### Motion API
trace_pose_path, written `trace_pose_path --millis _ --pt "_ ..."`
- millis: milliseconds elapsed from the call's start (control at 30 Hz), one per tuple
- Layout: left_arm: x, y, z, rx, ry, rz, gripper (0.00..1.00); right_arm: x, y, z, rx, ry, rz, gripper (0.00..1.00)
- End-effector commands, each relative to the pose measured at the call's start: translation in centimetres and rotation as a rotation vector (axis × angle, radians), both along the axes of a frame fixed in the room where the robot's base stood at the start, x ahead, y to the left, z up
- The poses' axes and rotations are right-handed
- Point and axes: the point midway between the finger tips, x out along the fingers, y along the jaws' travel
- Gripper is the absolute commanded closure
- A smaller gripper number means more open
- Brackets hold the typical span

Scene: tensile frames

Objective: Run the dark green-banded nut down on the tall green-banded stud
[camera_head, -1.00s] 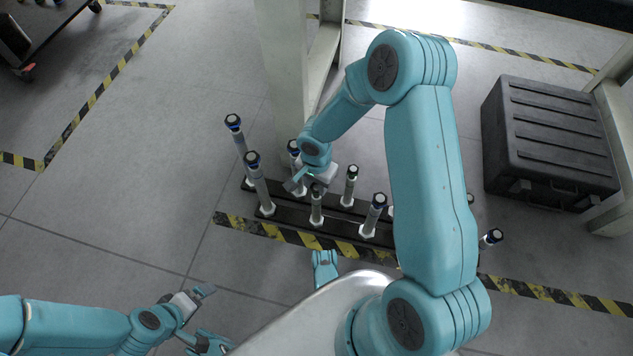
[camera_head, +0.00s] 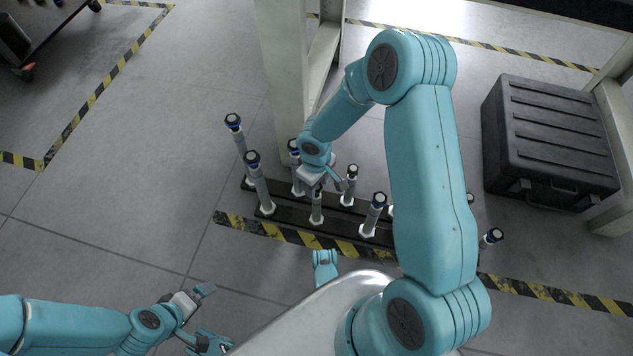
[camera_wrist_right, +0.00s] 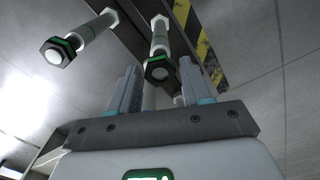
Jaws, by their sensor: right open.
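My right gripper (camera_head: 326,184) is open at the top of a short pale stud (camera_head: 316,208) in the front row. In the right wrist view, a dark hex nut with a green band (camera_wrist_right: 157,68) sits on top of a stud, between and beyond my open fingers (camera_wrist_right: 158,92). No contact with it is visible. A second green-banded nut (camera_wrist_right: 57,52) tops another stud at upper left; in the head view a green-banded stud (camera_head: 350,186) stands just right of the gripper. I cannot tell how far down the nuts sit. My left gripper (camera_head: 207,316) appears open and empty.
Several blue-banded studs (camera_head: 259,184) stand in the same dark base rails (camera_head: 290,216). A pale post (camera_head: 283,75) rises close behind the rails. A black case (camera_head: 550,140) stands at the right. Open floor lies to the left.

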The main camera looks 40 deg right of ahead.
Motion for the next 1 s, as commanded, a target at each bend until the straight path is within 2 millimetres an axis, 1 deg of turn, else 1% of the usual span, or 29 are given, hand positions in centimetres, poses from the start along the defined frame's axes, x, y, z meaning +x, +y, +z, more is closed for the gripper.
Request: trace_pose_path --millis 33,100,200,300,633,667,700,800,867,900,967,1000 --pt "0.00 0.00 0.00 0.000 0.000 0.000 0.00 0.00 0.01 0.00 0.000 0.000 0.122 0.52" --pt "0.00 0.00 0.00 0.000 0.000 0.000 0.00 0.00 0.01 0.00 0.000 0.000 0.290 0.52" --pt "0.00 0.00 0.00 0.000 0.000 0.000 0.00 0.00 0.01 0.00 0.000 -0.001 0.499 0.52" --pt "0.00 0.00 0.00 0.000 0.000 0.000 0.00 0.00 0.01 0.00 0.000 0.000 0.594 0.52" --pt "0.00 0.00 0.00 0.000 0.000 0.000 0.00 0.00 0.00 0.06 0.000 0.000 0.589 0.52" --pt "0.00 0.00 0.00 0.000 0.000 0.000 0.00 0.00 0.01 0.06 0.000 0.000 0.589 0.55" --pt "0.00 0.00 0.00 0.000 0.000 0.000 0.00 0.00 0.00 0.06 0.000 0.000 0.589 0.68" --pt "0.00 0.00 0.00 0.000 0.000 0.000 0.00 0.00 0.01 0.06 0.000 0.000 0.588 0.98" --pt "0.00 0.00 0.00 0.000 0.000 0.000 0.00 0.00 0.00 0.06 0.000 0.000 0.588 0.98" --pt "0.00 0.00 0.00 0.000 0.000 0.000 0.00 0.00 0.00 0.04 0.000 0.000 0.554 0.98" --pt "0.00 0.00 0.00 0.000 0.000 0.000 0.00 0.00 0.00 -0.01 0.001 0.001 0.392 0.98" --pt "0.00 0.00 0.00 0.000 0.000 0.000 0.00 0.00 0.00 -0.04 0.000 0.000 0.276 0.98"
